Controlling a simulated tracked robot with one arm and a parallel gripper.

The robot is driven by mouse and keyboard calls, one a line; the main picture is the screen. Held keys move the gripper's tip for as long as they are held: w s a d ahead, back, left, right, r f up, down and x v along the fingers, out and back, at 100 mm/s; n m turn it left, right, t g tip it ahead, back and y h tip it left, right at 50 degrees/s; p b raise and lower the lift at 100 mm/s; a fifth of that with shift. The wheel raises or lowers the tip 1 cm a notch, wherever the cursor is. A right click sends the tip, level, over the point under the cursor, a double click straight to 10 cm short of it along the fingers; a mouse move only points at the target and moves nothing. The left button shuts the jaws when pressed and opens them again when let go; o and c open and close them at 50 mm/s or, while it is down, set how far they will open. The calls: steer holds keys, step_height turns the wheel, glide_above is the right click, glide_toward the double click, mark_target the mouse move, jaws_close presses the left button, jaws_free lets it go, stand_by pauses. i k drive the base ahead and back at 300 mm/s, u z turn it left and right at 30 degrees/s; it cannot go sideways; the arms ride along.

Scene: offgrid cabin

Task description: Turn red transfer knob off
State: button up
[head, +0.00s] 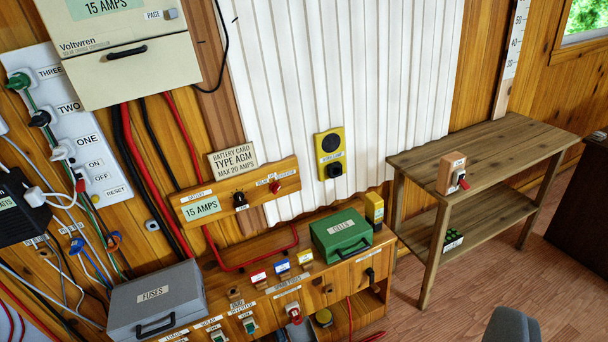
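Several red controls show, and I cannot read which one is labelled transfer. A red knob (277,187) sits at the right of a wooden panel on the wall, beside a black knob (240,200) and a "15 AMPS" label. A red-handled switch (463,181) is on a small wooden block on the side table. Another red knob (295,315) is on the front of the low wooden bench. A small red switch (80,186) is by the ON and OFF labels on the white strip. Their settings are too small to tell. My gripper is not in view.
A grey FUSES box (156,297) and a green box (341,234) stand on the bench (225,290). The side table (520,150) stands at right. Cables hang at left. A grey object (512,328) is at the bottom edge. Open floor (440,310) lies between.

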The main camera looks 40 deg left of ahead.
mark_target(275, 187)
steer(key=u, duration=0.25)
steer(key=i, duration=0.95)
steer(key=u, duration=0.45)
